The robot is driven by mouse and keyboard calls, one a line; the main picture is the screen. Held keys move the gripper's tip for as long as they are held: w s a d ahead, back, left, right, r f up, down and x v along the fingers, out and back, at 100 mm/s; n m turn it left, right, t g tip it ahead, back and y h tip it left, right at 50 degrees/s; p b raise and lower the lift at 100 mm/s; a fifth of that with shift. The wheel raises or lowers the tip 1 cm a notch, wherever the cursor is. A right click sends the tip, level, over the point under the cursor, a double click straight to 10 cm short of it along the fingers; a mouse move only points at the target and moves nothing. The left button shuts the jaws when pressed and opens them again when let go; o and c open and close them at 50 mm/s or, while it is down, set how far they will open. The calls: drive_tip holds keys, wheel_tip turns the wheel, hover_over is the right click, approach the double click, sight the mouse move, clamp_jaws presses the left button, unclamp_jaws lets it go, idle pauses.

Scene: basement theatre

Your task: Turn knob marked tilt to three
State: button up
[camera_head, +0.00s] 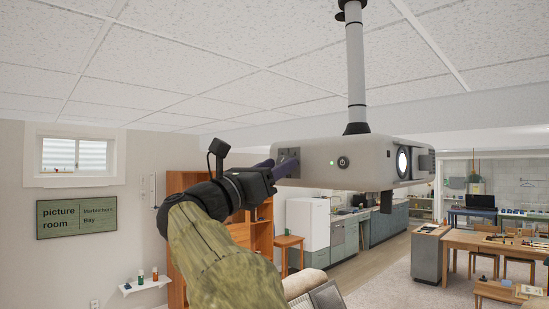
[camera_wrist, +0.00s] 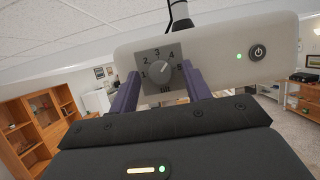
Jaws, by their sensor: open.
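The tilt knob (camera_wrist: 158,73) is a round grey knob on a dark square plate (camera_wrist: 177,91) marked 1 to 5, with a label below. Its pointer line seems to lean up and right, towards the 4. I cannot tell how near the tips are in depth. In the head view my gripper (camera_head: 280,170) reaches the projector's left end, and the knob's face is hard to make out.
A power button (camera_wrist: 258,52) and a green light are on the projector's long side. The projector hangs on a white pole (camera_head: 356,75). A wooden shelf unit (camera_head: 262,225) stands behind my arm. Open air lies below the projector.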

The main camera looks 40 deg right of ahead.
drive_tip(key=c, duration=1)
drive_tip(key=shift+n+b, duration=0.4)
drive_tip(key=shift+b, duration=0.05)
drive_tip(key=shift+s+r+n+t+y+b, duration=0.15)
drive_tip(key=shift+n+t+y, duration=0.2)
drive_tip(key=shift+n+t, duration=1.15)
drive_tip(key=shift+s+n+t+y+b, duration=0.15)
drive_tip(key=shift+n+t+y, duration=0.35)
drive_tip(key=shift+n, duration=1.95)
drive_tip(key=shift+s+r+n+t+y+b, duration=0.2)
drive_tip(key=shift+n+t, duration=0.9)
drive_tip(key=shift+n, duration=0.85)
drive_tip(key=shift+w+f, duration=0.15)
drive_tip(key=shift+f, duration=0.05)
